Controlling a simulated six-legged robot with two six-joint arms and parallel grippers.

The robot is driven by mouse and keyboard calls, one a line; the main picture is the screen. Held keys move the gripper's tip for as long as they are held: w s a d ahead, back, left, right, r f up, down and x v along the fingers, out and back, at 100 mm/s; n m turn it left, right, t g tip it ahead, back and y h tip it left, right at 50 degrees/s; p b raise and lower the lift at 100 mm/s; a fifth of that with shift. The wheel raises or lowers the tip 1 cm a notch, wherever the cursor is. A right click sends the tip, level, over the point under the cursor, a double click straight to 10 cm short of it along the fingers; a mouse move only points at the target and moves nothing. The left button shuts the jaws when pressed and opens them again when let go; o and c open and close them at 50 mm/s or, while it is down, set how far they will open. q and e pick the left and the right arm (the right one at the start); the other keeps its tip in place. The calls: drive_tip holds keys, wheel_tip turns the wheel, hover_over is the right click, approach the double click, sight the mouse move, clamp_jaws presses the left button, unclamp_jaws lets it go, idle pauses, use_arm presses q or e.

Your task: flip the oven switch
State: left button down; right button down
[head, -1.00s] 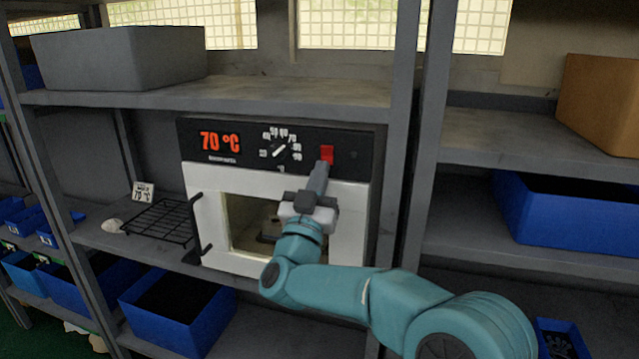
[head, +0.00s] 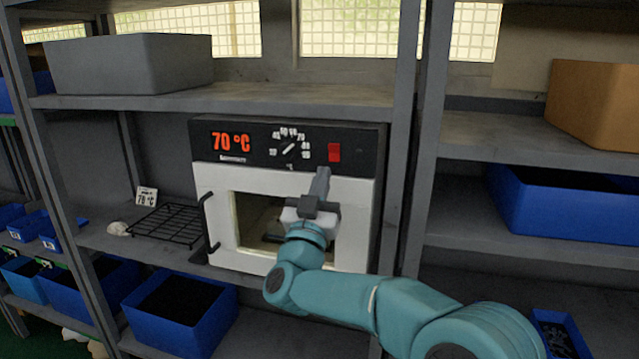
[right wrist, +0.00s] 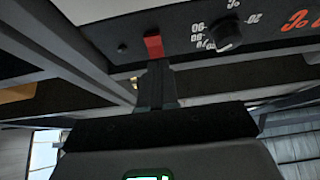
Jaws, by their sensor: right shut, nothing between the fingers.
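The oven (head: 352,222) stands on the middle shelf, white with a black control panel. Its red switch (head: 334,152) is at the right of the panel, beside the dial (head: 290,148) and a red 70 °C display (head: 231,142). The switch also shows in the right wrist view (right wrist: 153,47). My right gripper (head: 322,172) is shut and empty, with its tips just below the switch in the head view. In the right wrist view the fingers (right wrist: 157,66) point at the switch's lower end; I cannot tell whether they touch it. My left gripper is out of view.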

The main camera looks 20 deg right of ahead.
drive_tip(key=shift+s+a+f+b, duration=1.2)
drive_tip(key=shift+s+a+f, duration=0.6)
drive_tip(key=shift+s+f, duration=1.3)
drive_tip(key=w+d+f+n+g+p, duration=0.1)
drive_tip(key=w+d+f+n+p, duration=0.2)
drive_tip(key=d+f, duration=0.45)
wheel_tip(320, 180, down, 22)
drive_tip(key=s+n+g+y+p, duration=0.3)
drive_tip(key=n+g+y, duration=0.1)
drive_tip(key=y, duration=0.5)
drive_tip(key=s+a+f+g+y+p, duration=0.1)
drive_tip(key=s+a+f+g+y, duration=0.25)
drive_tip(key=s+f, duration=0.35)
drive_tip(key=s+a+f+g+y+p, duration=0.1)
drive_tip(key=s+a+f+g+y, duration=0.1)
drive_tip(key=s+f+g, duration=0.35)
drive_tip(key=s+a+f+m+g+y, duration=0.1)
drive_tip(key=s+a+f+g, duration=0.1)
drive_tip(key=s, duration=0.7)
drive_tip(key=s+a+f+m+g+y, duration=0.1)
drive_tip(key=s+a+f+g+y, duration=0.1)
drive_tip(key=s, duration=0.7)
drive_tip(key=a+f+g, duration=0.1)
drive_tip(key=a, duration=0.1)
drive_tip(key=shift+a+f+g, duration=0.15)
drive_tip(key=shift+a+g, duration=0.15)
drive_tip(key=shift+a, duration=0.1)
